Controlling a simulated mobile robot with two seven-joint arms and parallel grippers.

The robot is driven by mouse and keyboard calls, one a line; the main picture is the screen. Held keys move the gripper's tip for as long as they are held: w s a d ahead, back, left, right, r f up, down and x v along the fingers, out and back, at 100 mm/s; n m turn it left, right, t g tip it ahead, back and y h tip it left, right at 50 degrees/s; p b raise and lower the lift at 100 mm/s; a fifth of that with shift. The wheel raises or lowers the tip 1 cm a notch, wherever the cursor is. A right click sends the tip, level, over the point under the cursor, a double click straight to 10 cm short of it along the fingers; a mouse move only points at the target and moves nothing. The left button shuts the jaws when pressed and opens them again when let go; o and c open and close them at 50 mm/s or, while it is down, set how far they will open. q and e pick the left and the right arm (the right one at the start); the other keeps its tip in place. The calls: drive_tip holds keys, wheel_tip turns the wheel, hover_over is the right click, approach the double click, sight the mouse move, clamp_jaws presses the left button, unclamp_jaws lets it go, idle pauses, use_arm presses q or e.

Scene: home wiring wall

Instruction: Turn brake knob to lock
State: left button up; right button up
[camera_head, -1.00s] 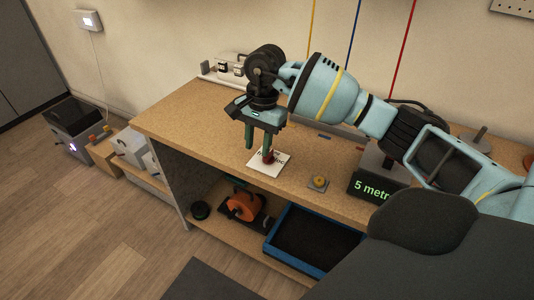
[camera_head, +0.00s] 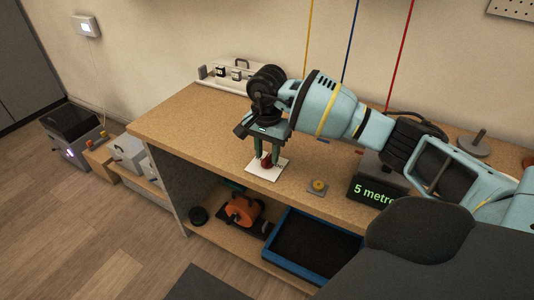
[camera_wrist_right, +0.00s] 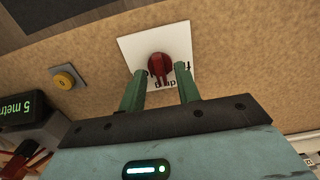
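A red knob (camera_head: 267,162) sits on a white card (camera_head: 282,168) with black lettering on the wooden bench top. In the right wrist view the knob (camera_wrist_right: 160,66) has a raised ridge, and the card (camera_wrist_right: 130,48) lies under it; the lettering is partly hidden. My right gripper (camera_head: 267,157) points down at the knob, its two green fingers apart. In the right wrist view the fingertips (camera_wrist_right: 160,70) stand one on each side of the knob, with gaps visible. I cannot tell the fingertips' exact height beside the knob. My left gripper is not in view.
A yellow button (camera_head: 319,185) on a small plate and a "5 metre" display (camera_head: 374,192) stand to the right on the bench. An orange reel (camera_head: 242,209) and a blue-rimmed tray (camera_head: 318,268) are on the lower shelf. A power strip-like unit (camera_head: 232,80) lies at the back.

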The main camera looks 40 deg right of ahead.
drive_tip(key=shift+f, duration=0.4)
drive_tip(key=shift+c, duration=0.4)
clamp_jaws()
